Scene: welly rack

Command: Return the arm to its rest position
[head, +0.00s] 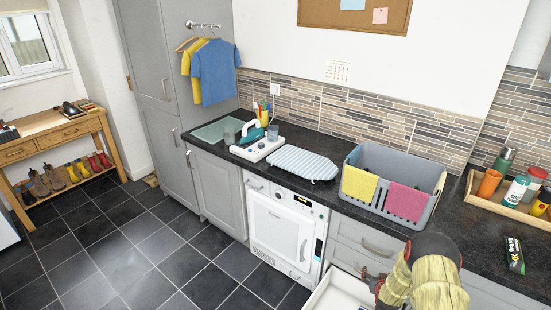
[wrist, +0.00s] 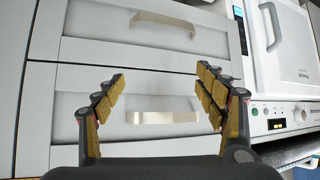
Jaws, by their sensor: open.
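My arm shows at the lower right of the head view, in front of the grey drawers under the counter. My gripper (wrist: 160,100) is open and empty in the wrist view, with its padded fingers spread wide. A drawer handle (wrist: 162,117) appears between the fingers, and I see no finger touching it. Another handle (wrist: 165,22) is on the drawer front at the top of the wrist view. In the head view, part of my gripper (head: 370,283) shows beside a white, open-looking drawer (head: 330,294); the lower part of that drawer is cut off by the frame.
The dark worktop (head: 330,197) carries a grey basket (head: 408,165) with yellow and pink cloths, a small ironing board (head: 303,163) and a wooden tray (head: 480,200) of bottles. A white washing machine (head: 280,232) stands left of the drawers. Tiled floor (head: 130,250) is clear at left.

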